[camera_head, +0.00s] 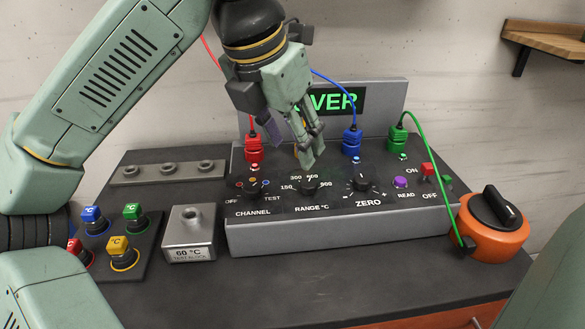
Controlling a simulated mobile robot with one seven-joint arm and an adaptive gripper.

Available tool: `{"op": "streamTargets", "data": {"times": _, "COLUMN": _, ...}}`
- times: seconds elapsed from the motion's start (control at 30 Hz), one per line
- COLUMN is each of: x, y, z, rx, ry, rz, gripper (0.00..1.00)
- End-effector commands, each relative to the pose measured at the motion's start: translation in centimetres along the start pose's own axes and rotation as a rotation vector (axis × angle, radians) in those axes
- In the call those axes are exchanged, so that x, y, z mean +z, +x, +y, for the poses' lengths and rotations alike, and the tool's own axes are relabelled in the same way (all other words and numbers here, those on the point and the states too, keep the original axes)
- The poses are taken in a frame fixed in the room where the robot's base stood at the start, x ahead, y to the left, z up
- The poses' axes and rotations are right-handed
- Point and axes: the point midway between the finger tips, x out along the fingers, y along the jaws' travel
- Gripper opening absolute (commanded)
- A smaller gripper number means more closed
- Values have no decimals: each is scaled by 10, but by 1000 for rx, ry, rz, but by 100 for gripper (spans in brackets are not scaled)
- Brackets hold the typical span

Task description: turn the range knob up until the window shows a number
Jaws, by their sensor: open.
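The range knob (308,188) is a black knob on the sloped panel, above the label RANGE °C, with 150, 300, 600 and 900 around it. A pale mark shows at its top; I cannot tell exactly which number it points to. The window (338,101) on the upright back plate is lit green and shows letters ending in VER; its left part is hidden behind my gripper. My gripper (310,155) is open and empty, its fingers pointing down just above the range knob. I cannot tell whether they touch it.
The channel knob (252,188) is to the left and the zero knob (361,184) to the right, with a purple button (400,182) beyond. Red, blue and green plugs with cables stand behind. A metal test block (189,234) and an orange device (491,229) flank the panel.

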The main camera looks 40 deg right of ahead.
Motion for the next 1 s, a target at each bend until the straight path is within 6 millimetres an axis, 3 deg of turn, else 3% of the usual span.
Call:
{"op": "streamTargets", "data": {"times": 0.3, "x": 0, "y": 59, "z": -1, "rx": -7, "ry": 3, "rz": -2, "gripper": 45}}
{"op": "streamTargets", "data": {"times": 0.5, "x": 1, "y": 85, "z": -1, "rx": -6, "ry": 3, "rz": -4, "gripper": 45}}
{"op": "streamTargets", "data": {"times": 0.9, "x": 0, "y": 93, "z": -1, "rx": -4, "ry": 3, "rz": -5, "gripper": 45}}
{"op": "streamTargets", "data": {"times": 1.0, "x": 0, "y": 93, "z": -1, "rx": -4, "ry": 3, "rz": -4, "gripper": 39}}
